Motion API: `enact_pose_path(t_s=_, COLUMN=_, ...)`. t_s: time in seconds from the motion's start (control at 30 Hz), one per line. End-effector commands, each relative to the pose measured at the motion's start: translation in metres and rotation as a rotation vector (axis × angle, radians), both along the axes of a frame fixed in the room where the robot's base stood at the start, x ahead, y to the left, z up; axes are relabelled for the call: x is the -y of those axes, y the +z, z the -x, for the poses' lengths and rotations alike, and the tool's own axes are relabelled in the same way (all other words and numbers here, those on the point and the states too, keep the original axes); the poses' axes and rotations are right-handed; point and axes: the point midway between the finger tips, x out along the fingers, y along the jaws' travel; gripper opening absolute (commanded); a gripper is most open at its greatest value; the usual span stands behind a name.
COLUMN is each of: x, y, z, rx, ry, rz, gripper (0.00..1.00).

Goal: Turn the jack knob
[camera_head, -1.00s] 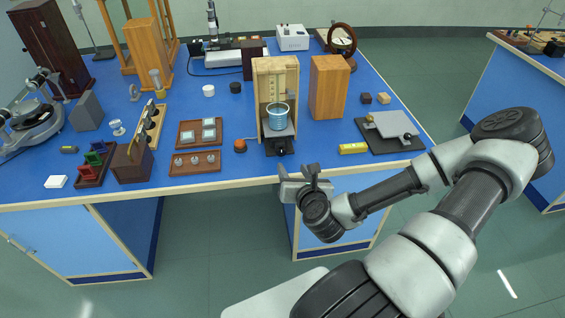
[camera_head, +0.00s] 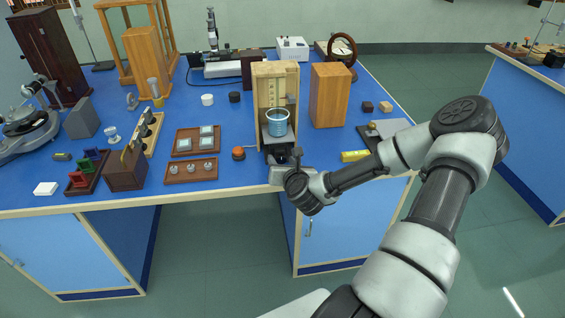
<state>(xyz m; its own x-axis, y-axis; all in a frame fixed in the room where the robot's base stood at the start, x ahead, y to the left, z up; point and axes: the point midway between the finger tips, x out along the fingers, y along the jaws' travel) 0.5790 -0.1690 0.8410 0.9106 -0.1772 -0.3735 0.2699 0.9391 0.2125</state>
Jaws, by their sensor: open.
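The jack (camera_head: 278,142) stands in an open-fronted wooden stand (camera_head: 263,104) near the front edge of the blue bench. A beaker of blue liquid (camera_head: 278,124) rests on its platform. The dark jack knob on its front side is largely hidden behind my gripper. My gripper (camera_head: 285,160) is open, right in front of the jack's lower front, close to the knob. Whether its fingers touch the knob or lie around it cannot be told from this view.
An orange-topped button (camera_head: 238,153) sits left of the jack. A yellow block (camera_head: 354,156) and a grey plate (camera_head: 392,127) lie to the right, partly behind my arm. A wooden block (camera_head: 331,96) stands beside the stand. Trays of small parts (camera_head: 191,181) lie left.

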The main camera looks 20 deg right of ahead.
Motion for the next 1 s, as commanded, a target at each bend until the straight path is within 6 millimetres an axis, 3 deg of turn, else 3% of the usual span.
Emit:
enact_pose_path(t_s=0.2, x=0.0, y=-0.0001, z=0.0, rx=0.0, ry=0.0, rz=0.0, gripper=0.45)
enact_pose_path(t_s=0.43, x=0.0, y=0.0, z=0.0001, rx=0.0, ry=0.0, rz=0.0, gripper=0.06)
enact_pose_path(t_s=0.77, x=-0.0013, y=0.0006, z=-0.0004, rx=-0.013, ry=0.003, rz=0.044, gripper=0.05)
enact_pose_path(t_s=1.0, x=-0.0031, y=0.0011, z=-0.0014, rx=-0.052, ry=0.003, rz=0.183, gripper=0.05)
